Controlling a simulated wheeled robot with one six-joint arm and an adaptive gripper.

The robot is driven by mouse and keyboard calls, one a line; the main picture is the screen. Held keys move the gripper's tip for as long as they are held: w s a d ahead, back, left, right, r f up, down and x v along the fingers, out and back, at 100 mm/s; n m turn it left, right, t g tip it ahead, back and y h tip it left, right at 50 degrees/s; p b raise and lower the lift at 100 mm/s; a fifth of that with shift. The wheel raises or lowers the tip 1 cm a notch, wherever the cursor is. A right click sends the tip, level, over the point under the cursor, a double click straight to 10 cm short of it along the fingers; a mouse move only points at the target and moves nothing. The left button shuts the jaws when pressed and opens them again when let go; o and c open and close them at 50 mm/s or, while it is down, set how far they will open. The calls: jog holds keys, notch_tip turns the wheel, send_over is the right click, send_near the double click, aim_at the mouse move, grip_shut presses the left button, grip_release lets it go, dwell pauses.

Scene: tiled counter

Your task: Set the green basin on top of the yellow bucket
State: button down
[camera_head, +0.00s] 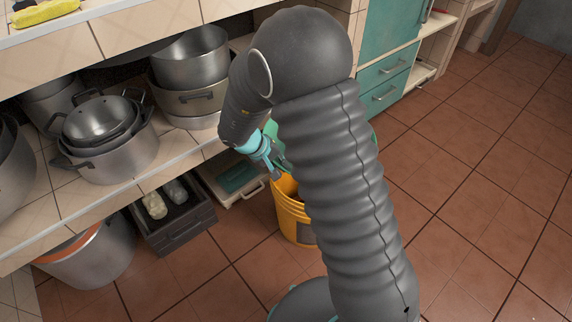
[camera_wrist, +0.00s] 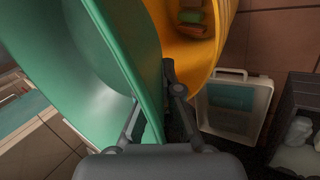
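The green basin (camera_wrist: 105,65) fills the left of the wrist view, tilted, with its pale inside showing. My gripper (camera_wrist: 152,95) has one finger on each side of the basin's wall and looks shut on it. In the head view my gripper (camera_head: 268,163) is above the left edge of the yellow bucket, and my arm hides most of the green basin (camera_head: 273,138). The yellow bucket (camera_head: 289,213) stands upright on the floor, partly behind my arm. In the wrist view the bucket (camera_wrist: 228,22) is beside the basin, with several small items inside.
A white crate (camera_wrist: 232,122) and a dark crate (camera_head: 180,228) stand left of the bucket under the counter. Metal pots (camera_head: 108,140) fill the counter shelf. A steel bucket with an orange rim (camera_head: 95,262) stands at lower left. The tiled floor at right is clear.

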notch_tip(320, 180, down, 6)
jog(key=shift+p, duration=0.3)
dwell(0.4)
jog(key=shift+f, duration=0.1)
jog(key=shift+s+p, duration=0.15)
jog(key=shift+p, duration=0.95)
jog(key=shift+f, duration=0.75)
dwell(0.7)
jog(key=c, duration=1.2)
grip_release()
jog(key=shift+c, duration=0.2)
jog(key=v, duration=1.2)
